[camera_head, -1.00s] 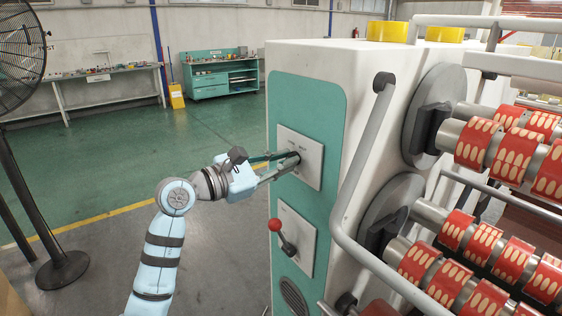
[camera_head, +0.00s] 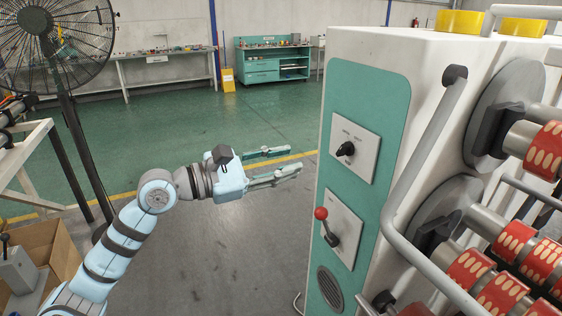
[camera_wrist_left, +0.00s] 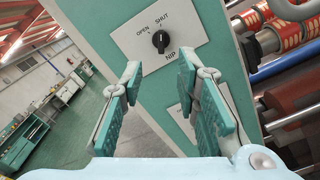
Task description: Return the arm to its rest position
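My left gripper (camera_head: 282,162) is open and empty, in mid-air to the left of the machine's teal panel (camera_head: 338,105). In the left wrist view its two fingers (camera_wrist_left: 166,100) are spread apart with nothing between them. The black NIP knob (camera_head: 346,149) sits on a light plate, clear of the fingers. In the left wrist view the knob (camera_wrist_left: 161,41) shows beyond the fingertips, with OPEN and SHUT printed above it. Below it, a lever with a red ball (camera_head: 321,213) stands on a second plate. My right gripper is not in view.
The white machine (camera_head: 420,45) fills the right side, with a bent grey rail (camera_head: 405,185) and rollers carrying red rolls (camera_head: 490,262). A fan (camera_head: 60,45), a white frame (camera_head: 25,160) and a cardboard box (camera_head: 55,250) stand at the left. The floor between is open.

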